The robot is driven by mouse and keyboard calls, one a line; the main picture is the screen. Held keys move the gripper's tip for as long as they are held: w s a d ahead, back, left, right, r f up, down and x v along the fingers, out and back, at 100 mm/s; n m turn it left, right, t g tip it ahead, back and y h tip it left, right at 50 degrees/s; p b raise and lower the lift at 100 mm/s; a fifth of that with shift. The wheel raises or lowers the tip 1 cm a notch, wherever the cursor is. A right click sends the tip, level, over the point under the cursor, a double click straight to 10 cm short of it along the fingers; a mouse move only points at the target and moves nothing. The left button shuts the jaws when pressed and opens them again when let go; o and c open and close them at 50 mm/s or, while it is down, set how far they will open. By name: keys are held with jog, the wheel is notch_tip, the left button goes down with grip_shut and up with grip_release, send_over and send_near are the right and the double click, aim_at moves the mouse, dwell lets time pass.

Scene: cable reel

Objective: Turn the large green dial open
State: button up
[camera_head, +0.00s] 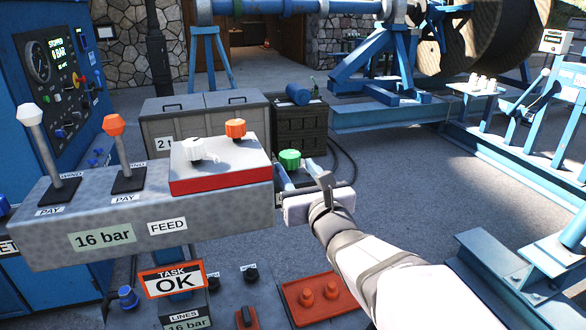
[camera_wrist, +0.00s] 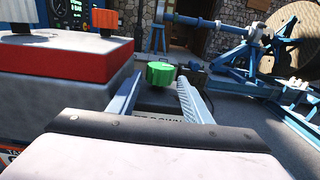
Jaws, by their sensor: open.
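The green dial (camera_head: 289,159) is a ribbed knob just beyond my gripper in the head view. In the wrist view the green dial (camera_wrist: 160,74) shows near the tips of the two fingers, in the gap between them. My gripper (camera_head: 297,175) is open, with its fingers apart and pointing toward the dial. In the wrist view my gripper (camera_wrist: 155,88) has one finger on each side of the gap. I cannot tell whether a finger touches the dial. A label below the dial is partly hidden by my gripper.
A grey console (camera_head: 120,215) stands left of my gripper, with a red-based box (camera_head: 222,180) carrying a white knob (camera_head: 193,149) and an orange knob (camera_head: 236,129). Two levers rise at the left. Open paved floor (camera_head: 430,190) is to the right.

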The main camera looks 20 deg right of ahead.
jog(key=shift+s, duration=1)
jog(key=shift+s+d+r+n, duration=0.15)
jog(key=shift+d+r+n, duration=0.05)
jog(key=shift+d+n, duration=0.25)
jog(key=s+d+r+n+t+p, duration=0.1)
jog(key=s+d+r+n+p, duration=0.15)
jog(key=n, duration=0.25)
jog(key=s+a+f+n+g+y+b, duration=0.1)
jog(key=s+a+f+n+g+y, duration=0.15)
jog(key=a+f+n, duration=0.35)
jog(key=s+a+f+n+g+y, duration=0.2)
jog(key=a+f+n+g, duration=0.25)
jog(key=f, duration=0.45)
jog(key=s+a+f+n+g+y+b, duration=0.1)
jog(key=s+a+f+n+g+y, duration=0.15)
jog(key=a+f+n, duration=0.35)
jog(key=s+f+n+g+h+p, duration=0.1)
jog(key=s+f+n+g+p, duration=0.2)
jog(key=s+f+n+g, duration=0.45)
jog(key=s+d+r+n+g+h+p, duration=0.1)
jog(key=s+d+n+g+h+p, duration=0.1)
jog(key=s+d+n+h, duration=0.3)
jog(key=shift+s+d+n+h+p, duration=0.3)
jog(key=shift+s+d+n+p, duration=0.35)
jog(key=shift+s+d+p, duration=0.4)
